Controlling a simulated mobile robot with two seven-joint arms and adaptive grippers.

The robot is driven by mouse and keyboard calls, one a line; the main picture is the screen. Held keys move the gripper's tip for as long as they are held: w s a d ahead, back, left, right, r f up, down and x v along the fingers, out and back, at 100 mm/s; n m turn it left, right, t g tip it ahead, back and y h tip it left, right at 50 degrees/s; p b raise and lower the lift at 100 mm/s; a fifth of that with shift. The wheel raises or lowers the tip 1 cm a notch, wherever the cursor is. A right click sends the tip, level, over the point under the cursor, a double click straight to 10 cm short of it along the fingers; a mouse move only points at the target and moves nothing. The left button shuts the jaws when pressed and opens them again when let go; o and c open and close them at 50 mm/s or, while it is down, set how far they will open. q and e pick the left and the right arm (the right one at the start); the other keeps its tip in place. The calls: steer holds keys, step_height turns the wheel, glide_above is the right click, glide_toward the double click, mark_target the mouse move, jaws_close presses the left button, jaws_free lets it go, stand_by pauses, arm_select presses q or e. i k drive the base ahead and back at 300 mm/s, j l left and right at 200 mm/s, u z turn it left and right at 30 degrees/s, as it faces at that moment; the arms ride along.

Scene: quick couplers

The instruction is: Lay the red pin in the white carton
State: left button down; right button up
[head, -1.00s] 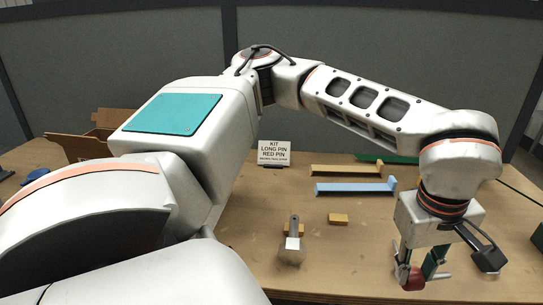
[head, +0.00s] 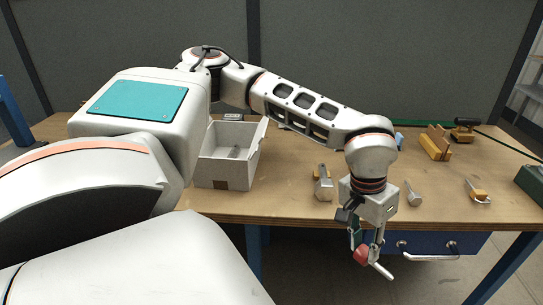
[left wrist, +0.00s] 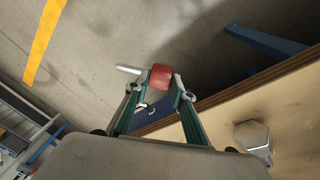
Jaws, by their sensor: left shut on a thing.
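My left gripper (head: 367,252) is shut on the red pin (head: 360,257), in front of the table's front edge in the head view. The pin has a red head and a silver shank that points down to the right. In the left wrist view the red head (left wrist: 161,77) sits between the green fingertips, with the shank out to the left. The white carton (head: 214,172) stands open on the table, left of and behind the gripper. My right gripper is not in view.
A metal pin on a yellow block (head: 323,186) stands between the carton and my left wrist. Another metal pin (head: 413,195), a yellow-based piece (head: 478,192), wooden blocks (head: 436,142) and a green box (head: 531,181) are to the right. A blue drawer (head: 440,244) hangs under the table.

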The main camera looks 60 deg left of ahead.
mark_target(226, 155)
steer(key=k+j+u, duration=0.5)
steer(key=j, duration=0.25)
steer(key=k+j+u, duration=0.3)
steer(key=j, duration=0.15)
